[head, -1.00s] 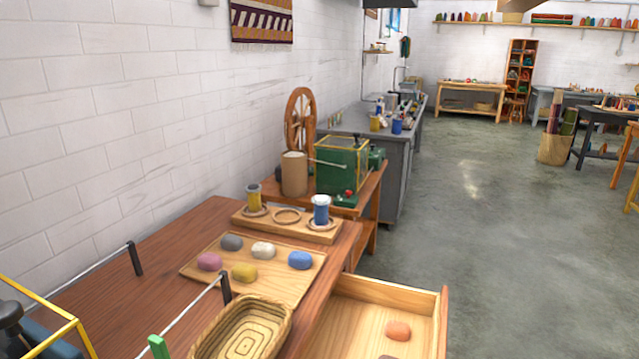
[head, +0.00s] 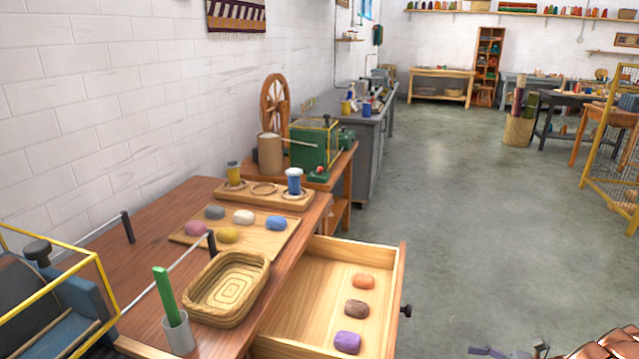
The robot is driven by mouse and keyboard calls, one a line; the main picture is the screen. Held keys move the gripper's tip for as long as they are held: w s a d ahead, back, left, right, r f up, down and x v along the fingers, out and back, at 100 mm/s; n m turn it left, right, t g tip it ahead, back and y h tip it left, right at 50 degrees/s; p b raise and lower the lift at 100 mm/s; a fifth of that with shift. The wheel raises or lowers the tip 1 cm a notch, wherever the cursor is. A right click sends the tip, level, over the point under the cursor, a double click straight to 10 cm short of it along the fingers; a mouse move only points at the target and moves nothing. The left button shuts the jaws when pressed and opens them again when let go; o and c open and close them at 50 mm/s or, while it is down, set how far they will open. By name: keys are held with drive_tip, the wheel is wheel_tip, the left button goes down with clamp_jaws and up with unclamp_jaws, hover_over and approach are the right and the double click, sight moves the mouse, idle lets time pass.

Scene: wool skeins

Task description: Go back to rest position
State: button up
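Dark jointed parts (head: 492,351) show at the bottom edge right of centre; they look like part of my gripper, but they are cut off and I cannot tell their opening. They are over the floor, apart from the table. An open wooden drawer (head: 300,285) holds an orange skein (head: 363,281), a brown skein (head: 356,307) and a purple skein (head: 347,342). A wooden board (head: 262,240) on the table bears several skeins, among them pink (head: 195,228), yellow (head: 228,236) and blue (head: 276,223).
An oval woven basket (head: 226,285) stands empty on the table, near a grey cup (head: 178,333) with a green stick. A rack (head: 262,190) holds yellow and blue spools. The drawer juts into the aisle. A yellow mesh fence (head: 612,150) stands right. The middle floor is clear.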

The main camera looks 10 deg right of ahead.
drive_tip(key=w+a+r+n+g, duration=0.3)
drive_tip(key=a+r+n+g, duration=0.4)
drive_tip(key=a+r, duration=0.5)
drive_tip(key=s+a+r+n+g+h, duration=0.2)
drive_tip(key=s+a, duration=0.1)
drive_tip(key=a, duration=0.3)
drive_tip(key=s+a+r+n+g+h, duration=0.2)
drive_tip(key=a+n, duration=0.1)
drive_tip(key=a, duration=0.4)
drive_tip(key=s+a+r+n+g+h, duration=0.2)
drive_tip(key=s+a+n+h, duration=0.35)
drive_tip(key=s, duration=0.45)
drive_tip(key=s+d+n+t+h, duration=0.25)
drive_tip(key=s+n+h, duration=0.35)
drive_tip(key=s, duration=0.6)
wheel_tip(320, 180, up, 15)
drive_tip(key=w+t+p, duration=0.1)
drive_tip(key=p, duration=1.3)
drive_tip(key=shift+w+a+m+h, duration=0.2)
drive_tip(key=shift+a+m+h, duration=0.15)
